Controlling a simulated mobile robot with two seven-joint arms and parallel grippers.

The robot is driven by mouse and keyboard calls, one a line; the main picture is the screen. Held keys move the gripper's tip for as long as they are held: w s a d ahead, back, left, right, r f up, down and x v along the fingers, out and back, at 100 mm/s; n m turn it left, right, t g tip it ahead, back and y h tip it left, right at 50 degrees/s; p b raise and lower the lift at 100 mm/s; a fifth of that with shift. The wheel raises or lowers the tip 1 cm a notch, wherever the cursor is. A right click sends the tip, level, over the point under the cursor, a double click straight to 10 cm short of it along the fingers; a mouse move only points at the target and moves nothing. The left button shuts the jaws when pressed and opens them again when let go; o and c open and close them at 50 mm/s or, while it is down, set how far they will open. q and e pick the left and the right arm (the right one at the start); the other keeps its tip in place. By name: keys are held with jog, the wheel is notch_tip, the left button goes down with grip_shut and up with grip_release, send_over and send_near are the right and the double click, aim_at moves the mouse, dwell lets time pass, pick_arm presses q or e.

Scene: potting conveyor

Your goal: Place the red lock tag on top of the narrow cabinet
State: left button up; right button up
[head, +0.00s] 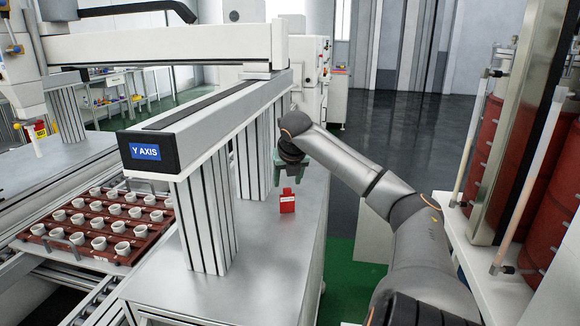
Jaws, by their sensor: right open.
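The red lock tag (287,202), with a small white label, is on the metal top (265,250) of the cabinet under the Y AXIS beam, near its right edge. My right gripper (287,186) is open, pointing down just behind and above the tag. The tag is in front of the fingertips in the picture; I cannot tell whether they touch it. A white cabinet (312,75) with controls on its side stands farther back; I cannot tell for sure which one is the narrow cabinet. My left gripper is not in view.
The Y AXIS beam (215,110) stands on grey posts just left of my right gripper. A red-brown tray (115,262) of white pots sits on the conveyor at left. A shelf with dark red drums (555,205) stands at right. The metal top is clear in front of the tag.

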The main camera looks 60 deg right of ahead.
jog(key=v, duration=0.9)
jog(key=shift+a+r, duration=0.2)
jog(key=shift+s, duration=0.1)
